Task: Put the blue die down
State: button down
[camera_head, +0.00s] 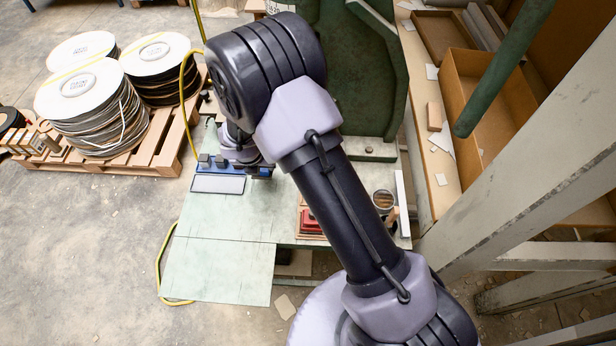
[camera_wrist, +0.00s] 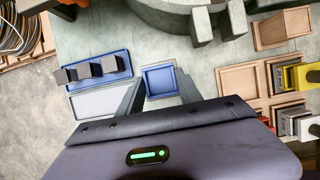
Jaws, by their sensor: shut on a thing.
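The blue die (camera_wrist: 160,80) shows in the wrist view as a blue square with a raised rim and a paler, recessed middle. My gripper (camera_wrist: 160,74) is shut on it, one finger at its left side and one at its right. In the head view my gripper (camera_head: 260,173) is low over the pale green table, right of a blue tray (camera_head: 205,169), and my arm hides most of it. I cannot tell whether the die touches the table. The blue tray (camera_wrist: 117,80) holds several dark grey blocks. A pale grey pad (camera_wrist: 100,103) lies in front of it.
The green press (camera_head: 365,90) stands behind my arm. At the right in the wrist view are wooden trays (camera_wrist: 238,83) with grey blocks and yellow, white and red pieces. The table's front left part (camera_head: 220,240) is clear. Cable reels (camera_head: 95,110) on a pallet stand left.

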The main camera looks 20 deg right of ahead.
jog(key=d+b, duration=0.1)
jog(key=s+d+f+b, duration=0.1)
jog(key=b, duration=0.1)
jog(key=shift+d, duration=0.35)
jog(key=s+d+b, duration=0.2)
jog(key=d, duration=0.1)
jog(key=s+d+b, duration=0.5)
jog(key=d, duration=0.2)
jog(key=shift+s+d+f, duration=0.1)
jog(key=shift+s+f, duration=0.15)
jog(key=shift+s, duration=0.1)
jog(key=shift+s+d+f+b, duration=0.15)
jog(key=shift+d+f+b, duration=0.05)
jog(key=shift+b, duration=0.25)
notch_tip(320, 180, down, 3)
jog(key=b, duration=0.3)
jog(key=shift+f, duration=0.15)
jog(key=shift+r, duration=0.25)
jog(key=shift+f, duration=0.2)
jog(key=c, duration=0.8)
grip_release()
